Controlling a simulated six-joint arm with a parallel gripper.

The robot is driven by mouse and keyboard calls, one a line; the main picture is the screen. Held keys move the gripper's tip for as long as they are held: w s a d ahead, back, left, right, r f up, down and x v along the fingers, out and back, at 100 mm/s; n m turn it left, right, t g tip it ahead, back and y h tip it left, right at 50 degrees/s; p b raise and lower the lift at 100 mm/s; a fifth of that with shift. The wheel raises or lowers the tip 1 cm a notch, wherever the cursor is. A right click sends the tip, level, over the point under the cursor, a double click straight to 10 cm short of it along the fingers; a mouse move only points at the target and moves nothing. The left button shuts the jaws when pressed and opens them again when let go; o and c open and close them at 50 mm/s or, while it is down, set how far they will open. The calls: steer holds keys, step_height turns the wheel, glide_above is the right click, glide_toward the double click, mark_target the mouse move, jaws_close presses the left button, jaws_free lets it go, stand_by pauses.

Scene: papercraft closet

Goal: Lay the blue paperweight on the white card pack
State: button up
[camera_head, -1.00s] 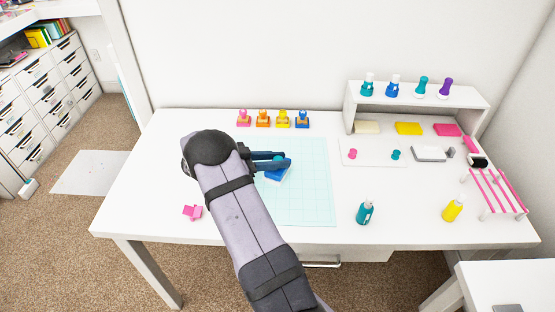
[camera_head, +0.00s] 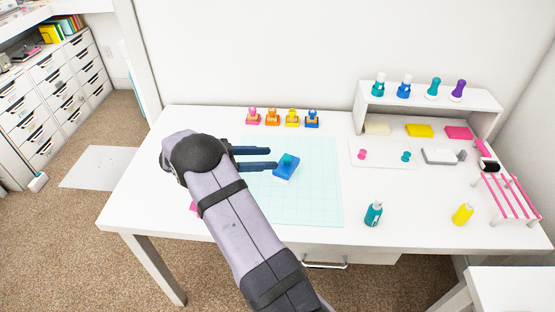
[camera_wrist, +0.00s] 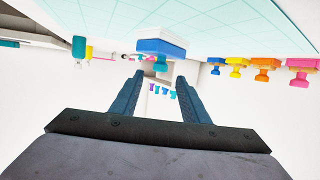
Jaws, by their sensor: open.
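The blue paperweight (camera_head: 288,168), a flat blue slab with a teal knob, is on the cutting mat. In the wrist view, which is upside down, the paperweight (camera_wrist: 160,47) lies flat against the white card pack (camera_wrist: 163,36), between the pack and the knob. A white edge of the pack (camera_head: 284,181) also shows under the blue slab in the head view. My gripper (camera_head: 273,158) is open and empty, just left of the paperweight. In the wrist view its fingertips (camera_wrist: 160,78) are apart from each other and clear of the knob.
The pale cutting mat (camera_head: 310,205) has free room in front. Several coloured stamps (camera_head: 272,118) stand in a row behind it. A teal bottle (camera_head: 373,214) and a yellow bottle (camera_head: 462,214) stand to the right. A white shelf (camera_head: 430,96) is at the back right.

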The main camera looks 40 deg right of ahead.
steer(key=shift+v, duration=2.3)
